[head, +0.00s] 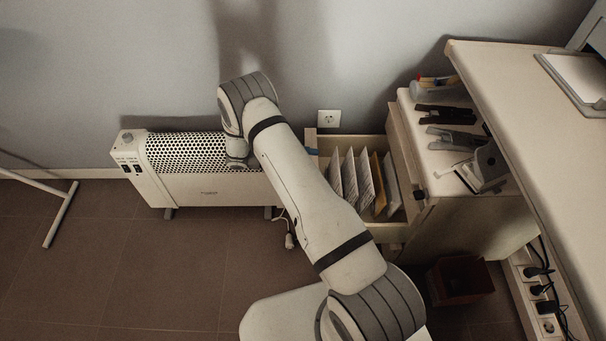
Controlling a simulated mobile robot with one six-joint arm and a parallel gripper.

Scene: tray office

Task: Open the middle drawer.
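A pale wooden drawer unit (455,224) stands at the right, partly under the desk. One of its drawers (391,232) is pulled out to the left, below a closed upper front (408,165). Whether it is the middle one cannot be told for sure, as the lower fronts are hidden. It holds several upright white envelopes (349,178) and a yellow one (377,184). My arm crosses over its outer end. My gripper is hidden behind my arm. A small dark bluish part shows at the drawer's outer end, too small to identify.
A white heater (205,186) stands by the wall to the left. A desk (510,100) is at the right. A stapler and other dark items (455,138) lie on the unit's top.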

